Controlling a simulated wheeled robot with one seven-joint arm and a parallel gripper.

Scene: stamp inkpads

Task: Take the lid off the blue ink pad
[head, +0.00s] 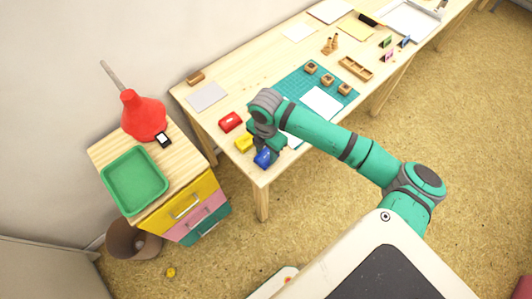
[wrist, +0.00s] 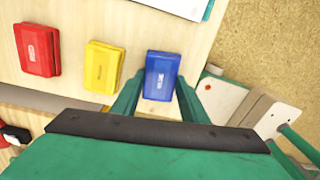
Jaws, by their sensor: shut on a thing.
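The blue ink pad (head: 263,158) is at the near corner of the wooden table in the head view. In the wrist view the blue ink pad (wrist: 161,76) shows its top with a pale label, between the two green fingers. My gripper (wrist: 157,98) is shut on it, one finger along each side. In the head view my gripper (head: 266,147) hangs down over the pad and partly covers it. The lid looks in place on the pad. I cannot tell from these views whether the pad touches the table.
A yellow ink pad (wrist: 104,66) and a red ink pad (wrist: 37,50) stand in a row left of the blue one. The table edge is close by. A green cutting mat (head: 292,84) with wooden stamps lies further back. A green tray (head: 110,184) sits on the drawer cabinet.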

